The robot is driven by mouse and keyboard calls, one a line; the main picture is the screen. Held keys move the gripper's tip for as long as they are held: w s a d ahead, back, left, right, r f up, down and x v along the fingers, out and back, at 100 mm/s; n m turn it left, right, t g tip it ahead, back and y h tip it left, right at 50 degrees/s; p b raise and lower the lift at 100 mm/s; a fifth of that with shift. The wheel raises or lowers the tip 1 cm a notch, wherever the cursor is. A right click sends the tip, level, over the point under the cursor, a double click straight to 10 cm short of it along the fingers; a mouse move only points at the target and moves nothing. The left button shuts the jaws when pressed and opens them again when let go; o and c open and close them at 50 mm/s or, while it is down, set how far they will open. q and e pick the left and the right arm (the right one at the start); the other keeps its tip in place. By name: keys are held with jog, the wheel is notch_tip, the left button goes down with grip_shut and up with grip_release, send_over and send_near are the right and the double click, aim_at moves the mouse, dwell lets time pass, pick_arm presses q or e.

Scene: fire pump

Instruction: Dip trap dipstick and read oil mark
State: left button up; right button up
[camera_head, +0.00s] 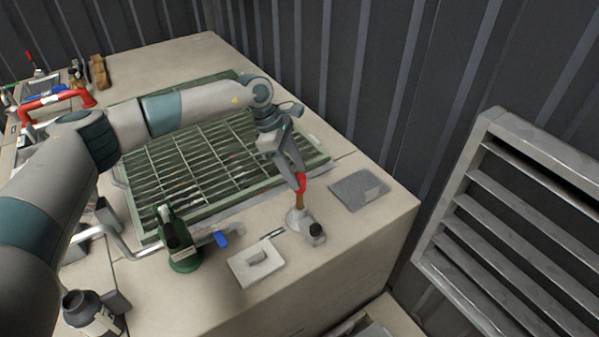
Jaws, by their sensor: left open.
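The dipstick (301,182) appears as a red-topped upright piece with a brown lower part, standing in a pale fitting (296,219) near the front right of the bench. My left gripper (297,174) reaches down from above, with its fingertips right at the red top. It is open; whether a finger touches the red top is too small to tell. Any oil mark is not visible. My right gripper is not in view.
A green grating (190,168) fills the bench middle. A green device (178,245) with a blue lever, a white block (256,262) and a small dark-capped item (316,234) stand in front. A grey cloth (358,189) lies right. A louvred panel (520,225) is beyond the bench edge.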

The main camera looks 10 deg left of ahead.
aim_at(298, 176)
pick_arm(q)
jog(key=shift+p+x, duration=0.4)
jog(key=shift+x, duration=1.15)
grip_shut()
notch_tip(298, 176, up, 15)
jog(key=b, duration=0.1)
jog(key=shift+w+f, duration=0.15)
jog(key=shift+f, duration=0.05)
jog(key=shift+c, duration=1.2)
grip_release()
jog(key=shift+r, duration=0.1)
jog(key=shift+o, duration=1.2)
